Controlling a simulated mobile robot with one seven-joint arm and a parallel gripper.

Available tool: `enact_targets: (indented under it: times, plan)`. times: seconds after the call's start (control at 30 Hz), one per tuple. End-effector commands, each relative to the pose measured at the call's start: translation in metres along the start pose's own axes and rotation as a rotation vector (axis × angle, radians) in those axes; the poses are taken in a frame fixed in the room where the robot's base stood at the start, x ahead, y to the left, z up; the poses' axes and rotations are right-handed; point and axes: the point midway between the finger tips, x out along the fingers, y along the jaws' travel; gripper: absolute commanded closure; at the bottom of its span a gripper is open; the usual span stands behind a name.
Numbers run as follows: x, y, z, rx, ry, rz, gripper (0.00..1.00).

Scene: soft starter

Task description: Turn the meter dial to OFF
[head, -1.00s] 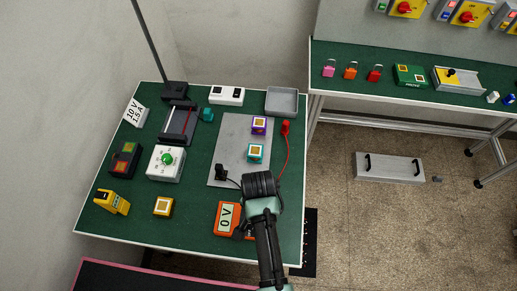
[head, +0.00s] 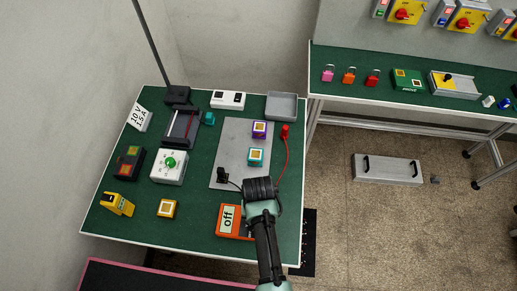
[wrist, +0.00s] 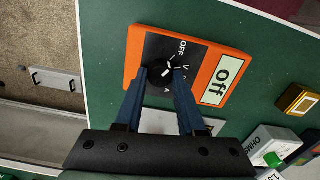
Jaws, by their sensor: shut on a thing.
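The orange meter (head: 228,223) lies on the green table near its front edge, and its screen reads "off". In the wrist view the meter (wrist: 205,53) shows a black panel with OFF, V and A marks around a black dial (wrist: 160,76). The dial's white pointer mark is partly hidden by my fingers. My gripper (wrist: 162,78) is shut on the dial, with one blue finger on each side of it. In the head view my arm covers the meter's right part and the dial.
A grey plate (head: 227,155) with a purple block (head: 259,130) and a teal block (head: 256,157) lies behind the meter. Black and red probes (head: 285,131) stand near it. A white dial box (head: 169,167) and a yellow block (head: 167,209) are to the left.

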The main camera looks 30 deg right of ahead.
Motion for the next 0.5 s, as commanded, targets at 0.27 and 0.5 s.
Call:
enact_targets:
  times: [0.27,0.5]
  plan:
    - [-0.0008,-0.0004,-0.0012,-0.036,0.003,-0.001,1.0]
    - [-0.0007,-0.0004,-0.0011,-0.036,0.003,-0.001,1.0]
